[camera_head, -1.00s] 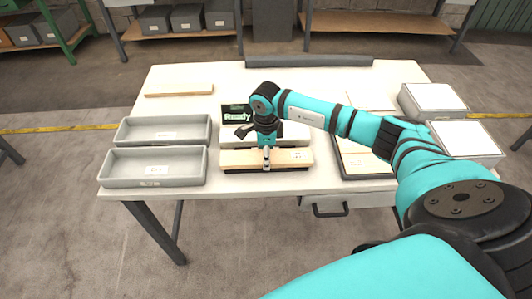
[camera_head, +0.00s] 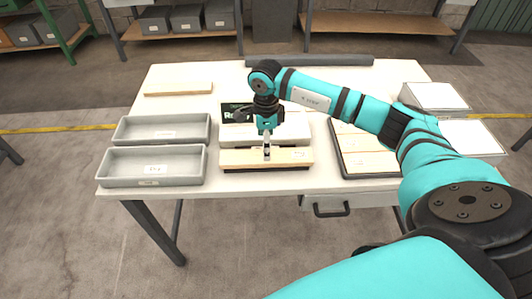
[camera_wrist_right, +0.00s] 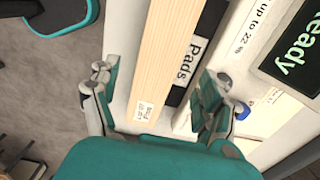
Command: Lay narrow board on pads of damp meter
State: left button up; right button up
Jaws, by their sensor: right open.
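The narrow board (camera_head: 240,158), pale wood with a small printed label, lies along the front of the damp meter (camera_head: 292,128). A dark strip shows under its front edge. In the right wrist view the board (camera_wrist_right: 168,60) runs beside a black "Pads" label (camera_wrist_right: 188,63), and how fully it rests on the pads is hidden. The meter's display (camera_wrist_right: 295,45) reads "Ready". My right gripper (camera_head: 267,154) is above the board's middle. In the wrist view its fingers (camera_wrist_right: 160,88) are spread on either side of the board, apart from it. My left gripper is out of view.
Two grey trays (camera_head: 152,184) stand at the left. A dark-edged tray (camera_head: 345,168) with pale boards and two light-topped boxes (camera_head: 436,96) are at the right. Another board (camera_head: 178,89) lies at the back left; a dark bar (camera_head: 310,61) lies along the back edge.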

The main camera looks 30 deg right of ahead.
notch_tip(320, 180, up, 7)
jog(key=b, duration=0.1)
jog(key=shift+f, duration=0.1)
dwell(0.5)
